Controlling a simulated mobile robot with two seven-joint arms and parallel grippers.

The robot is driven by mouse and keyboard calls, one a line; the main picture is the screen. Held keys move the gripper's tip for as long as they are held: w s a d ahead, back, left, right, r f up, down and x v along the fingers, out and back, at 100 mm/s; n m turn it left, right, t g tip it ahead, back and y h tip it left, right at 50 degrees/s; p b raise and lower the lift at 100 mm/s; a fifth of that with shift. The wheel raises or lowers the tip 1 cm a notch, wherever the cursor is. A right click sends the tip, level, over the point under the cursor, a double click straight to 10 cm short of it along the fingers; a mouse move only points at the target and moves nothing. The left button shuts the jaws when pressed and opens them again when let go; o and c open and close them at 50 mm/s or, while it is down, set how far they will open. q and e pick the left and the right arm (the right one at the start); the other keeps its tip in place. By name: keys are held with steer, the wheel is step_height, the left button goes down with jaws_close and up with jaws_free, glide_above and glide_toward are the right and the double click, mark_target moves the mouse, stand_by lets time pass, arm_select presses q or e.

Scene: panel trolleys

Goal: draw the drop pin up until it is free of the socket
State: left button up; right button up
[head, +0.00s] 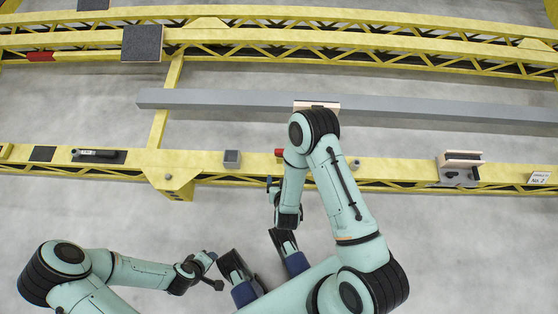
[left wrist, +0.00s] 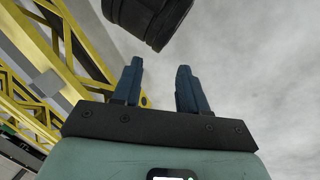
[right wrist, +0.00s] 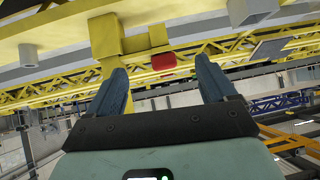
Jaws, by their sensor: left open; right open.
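A small grey round piece (head: 355,163) stands on the near yellow beam beside my right arm; I cannot tell whether it is the drop pin. A grey square box like a socket (head: 232,158) sits on the same beam, left of my right arm; a grey box also shows in the right wrist view (right wrist: 250,10). My right gripper (head: 271,189) is open and empty, in front of the beam, below and right of the box. Its blue fingers show in the right wrist view (right wrist: 160,85). My left gripper (head: 214,271) is open and empty, low and away from the beam.
A grey bracket (head: 460,176) stands at right, near a label (head: 540,177). A long grey bar (head: 430,108) crosses behind. My right forearm hides part of the beam. Grey floor is open in front.

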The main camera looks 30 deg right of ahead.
mark_target(281, 152)
arm_select(q)
steer(key=w+a+f+t+b, duration=0.1)
steer(key=w+a+f+b, duration=0.1)
steer(key=w+f+b, duration=0.3)
arm_select(e)
steer(key=w+d+f+t+h, duration=0.1)
steer(key=w+d, duration=0.1)
steer(key=w, duration=0.2)
steer(key=w+d+f+h+b, duration=0.1)
steer(key=w+d+f, duration=0.1)
steer(key=w, duration=0.2)
steer(key=w+d+f+t+h+b, duration=0.1)
steer(key=w+d, duration=0.2)
steer(key=w, duration=0.2)
steer(key=shift+w+f+t, duration=0.1)
steer(key=shift+f+t, duration=0.1)
steer(key=shift+t, duration=0.1)
steer(key=shift+w+d, duration=0.1)
steer(key=shift+w, duration=0.15)
arm_select(q)
steer(key=s+a+f+g, duration=0.1)
steer(key=s+f+g, duration=0.1)
steer(key=s+f, duration=0.4)
steer(key=shift+s+n+y, duration=0.3)
steer(key=shift+s, duration=0.65)
arm_select(e)
steer(key=c, duration=1.1)
